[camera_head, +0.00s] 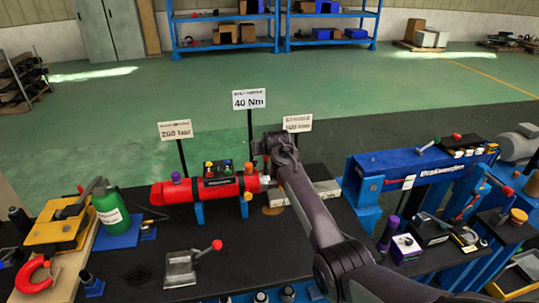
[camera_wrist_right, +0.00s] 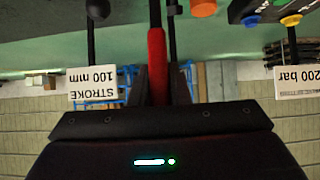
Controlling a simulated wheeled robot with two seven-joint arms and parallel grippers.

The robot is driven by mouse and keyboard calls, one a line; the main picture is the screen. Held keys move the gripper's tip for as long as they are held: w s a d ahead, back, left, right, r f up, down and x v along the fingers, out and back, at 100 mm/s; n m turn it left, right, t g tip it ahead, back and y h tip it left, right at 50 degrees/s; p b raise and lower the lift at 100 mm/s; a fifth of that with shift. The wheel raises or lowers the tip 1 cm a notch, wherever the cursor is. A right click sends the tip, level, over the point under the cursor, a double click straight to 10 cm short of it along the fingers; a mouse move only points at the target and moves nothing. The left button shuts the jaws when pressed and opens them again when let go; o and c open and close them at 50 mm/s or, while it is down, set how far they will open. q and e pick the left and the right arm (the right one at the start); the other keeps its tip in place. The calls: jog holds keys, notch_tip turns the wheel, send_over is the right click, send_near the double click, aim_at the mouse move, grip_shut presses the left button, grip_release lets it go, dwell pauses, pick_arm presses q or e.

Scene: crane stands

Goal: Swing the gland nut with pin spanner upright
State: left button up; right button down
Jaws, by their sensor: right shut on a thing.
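A red hydraulic cylinder (camera_head: 170,193) lies on blue supports on the dark bench. The gland nut is at or near the cylinder's right end, where my right gripper and arm hide most of it. My right gripper (camera_head: 268,143) is above that end. In the right wrist view my gripper (camera_wrist_right: 160,85) is shut on a red bar, which I take for the pin spanner's handle (camera_wrist_right: 157,55). The handle stands along the gap between the dark fingers. The spanner's pin end and the nut are not visible there. My left gripper is not in view.
Sign posts reading 200 bar (camera_head: 175,130), 40 Nm (camera_head: 249,99) and stroke 100 mm (camera_head: 298,123) stand behind the cylinder. A lever with a red knob (camera_head: 217,245) is in front. A blue machine (camera_head: 420,165) is on the right. A green bottle (camera_head: 110,212) is left.

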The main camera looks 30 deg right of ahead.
jog(key=shift+w+d+r+g, duration=0.15)
jog(key=shift+w+r, duration=0.05)
jog(key=shift+w, duration=0.15)
jog(key=shift+w+d+r+g, duration=0.1)
jog(key=shift+w+r+g, duration=0.1)
jog(key=shift+w, duration=0.15)
jog(key=shift+w+d+g, duration=0.1)
jog(key=shift+w+g, duration=0.15)
jog(key=shift+w, duration=0.3)
jog(key=c, duration=1.8)
grip_release()
jog(key=o, duration=0.4)
jog(key=shift+w+f, duration=0.1)
jog(key=shift+f, duration=0.15)
jog(key=shift+o, duration=0.2)
jog(key=shift+s+r, duration=0.1)
jog(key=shift+s, duration=0.1)
jog(key=b+v, duration=0.2)
jog(key=v, duration=0.5)
jog(key=shift+r, duration=0.25)
jog(key=shift+s, duration=0.1)
